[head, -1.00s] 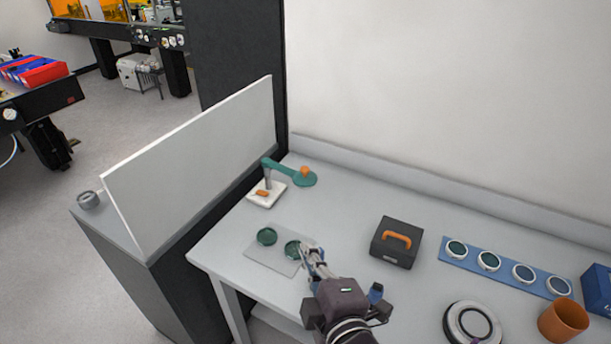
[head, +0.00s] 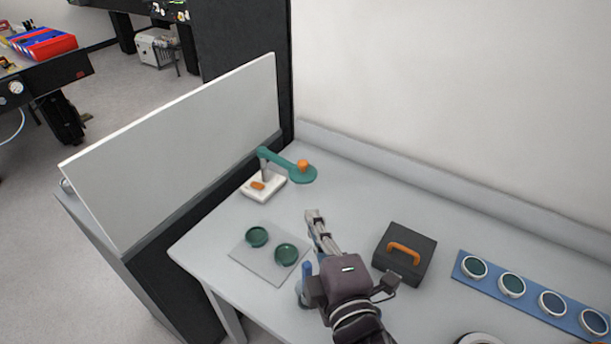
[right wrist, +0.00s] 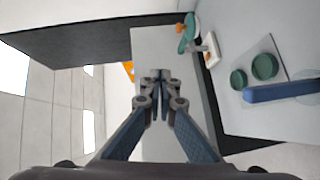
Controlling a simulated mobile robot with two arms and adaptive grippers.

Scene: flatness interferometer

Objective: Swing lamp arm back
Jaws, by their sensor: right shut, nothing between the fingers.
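The lamp stands at the back left of the table, near the partition. In the right wrist view the lamp's green arm (right wrist: 188,32) shows at the top. My right gripper (head: 315,214) is shut and empty, above the table in front of the lamp and apart from it. Its closed fingertips show in the right wrist view (right wrist: 160,76). My left gripper is not in view.
A grey plate (head: 262,268) with two green dishes lies left of my right gripper. A dark box (head: 418,266) with an orange handle stands to its right. A blue strip (head: 530,297) holds several round discs. A white partition (head: 180,150) borders the left. Table around the lamp's front is clear.

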